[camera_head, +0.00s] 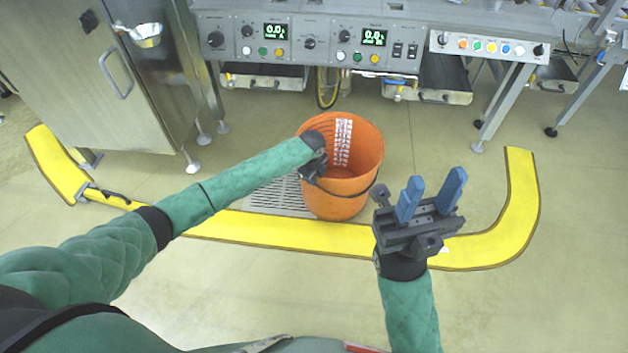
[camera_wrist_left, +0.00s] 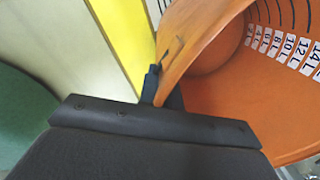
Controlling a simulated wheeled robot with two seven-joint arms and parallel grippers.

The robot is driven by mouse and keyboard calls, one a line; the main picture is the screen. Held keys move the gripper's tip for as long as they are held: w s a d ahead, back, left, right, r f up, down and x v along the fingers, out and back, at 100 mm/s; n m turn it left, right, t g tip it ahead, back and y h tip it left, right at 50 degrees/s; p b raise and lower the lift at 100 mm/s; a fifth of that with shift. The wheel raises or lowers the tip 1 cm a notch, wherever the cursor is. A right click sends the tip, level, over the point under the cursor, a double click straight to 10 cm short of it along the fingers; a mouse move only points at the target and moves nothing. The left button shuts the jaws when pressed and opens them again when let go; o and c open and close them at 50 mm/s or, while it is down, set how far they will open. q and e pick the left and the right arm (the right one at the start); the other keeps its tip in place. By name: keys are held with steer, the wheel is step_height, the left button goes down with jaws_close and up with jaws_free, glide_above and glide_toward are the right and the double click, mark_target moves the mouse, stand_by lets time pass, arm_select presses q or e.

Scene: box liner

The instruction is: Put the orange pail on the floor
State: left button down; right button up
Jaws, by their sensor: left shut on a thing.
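The orange pail (camera_head: 340,195) is in the middle of the head view, upright, with a white litre scale inside and a dark handle around it. My left gripper (camera_head: 314,165) is at its left rim and shut on it; the fingertips are mostly hidden there. In the left wrist view the pail (camera_wrist_left: 225,95) fills the right side, with its wall at the left gripper (camera_wrist_left: 160,90). I cannot tell whether the pail's base touches the floor (camera_head: 230,310). My right gripper (camera_head: 431,195) has two blue fingers apart, empty, to the right of the pail.
A floor grate (camera_head: 275,196) lies by the pail. A machine panel (camera_head: 300,40) stands at the back and a steel cabinet (camera_head: 90,70) at the left. The front floor is clear.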

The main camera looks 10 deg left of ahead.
arm_select(q)
steer(key=shift+w+f, duration=0.1)
steer(key=shift+f, duration=0.1)
steer(key=c, duration=1.6)
jaws_free()
steer(key=shift+f, duration=0.1)
